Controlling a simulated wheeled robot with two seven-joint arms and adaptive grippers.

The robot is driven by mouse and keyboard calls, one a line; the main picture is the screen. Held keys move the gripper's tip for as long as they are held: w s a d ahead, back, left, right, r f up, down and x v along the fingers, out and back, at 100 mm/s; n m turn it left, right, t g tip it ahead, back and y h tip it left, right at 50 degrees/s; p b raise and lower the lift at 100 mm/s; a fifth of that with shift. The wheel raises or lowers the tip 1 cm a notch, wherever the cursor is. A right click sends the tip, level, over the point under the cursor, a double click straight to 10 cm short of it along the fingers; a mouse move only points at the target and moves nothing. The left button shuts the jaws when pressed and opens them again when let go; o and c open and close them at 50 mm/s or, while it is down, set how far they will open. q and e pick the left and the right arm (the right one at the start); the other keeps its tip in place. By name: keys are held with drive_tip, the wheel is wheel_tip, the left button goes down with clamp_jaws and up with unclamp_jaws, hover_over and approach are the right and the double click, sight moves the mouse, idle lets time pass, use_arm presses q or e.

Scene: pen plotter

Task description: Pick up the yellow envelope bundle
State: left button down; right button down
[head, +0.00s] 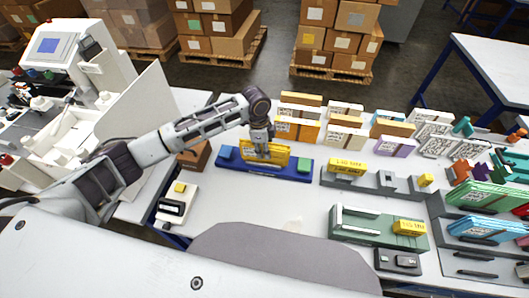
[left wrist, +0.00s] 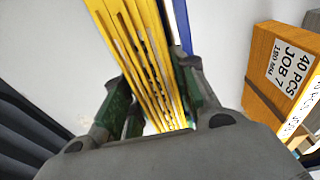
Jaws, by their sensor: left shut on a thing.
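The yellow envelope bundle (head: 274,153) stands on edge at the blue holder (head: 283,172) in the middle of the table in the head view. In the left wrist view the bundle (left wrist: 140,50) shows as several yellow layers running between the fingers. My left gripper (head: 262,152) is shut on the bundle from above, with green-lined fingers on either side of it (left wrist: 155,110). I cannot tell whether the bundle touches the holder's base. My right gripper is not in view.
An orange bundle with a job label (left wrist: 280,75) stands near the left gripper. Several labelled bundles (head: 345,138) stand behind and to the right. A grey holder (head: 365,183) and a green tray (head: 360,228) lie to the right. The table front (head: 260,205) is mostly clear.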

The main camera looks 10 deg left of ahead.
use_arm(q)
drive_tip(key=shift+r, duration=0.15)
wheel_tip(320, 180, up, 8)
drive_tip(key=shift+r, duration=0.85)
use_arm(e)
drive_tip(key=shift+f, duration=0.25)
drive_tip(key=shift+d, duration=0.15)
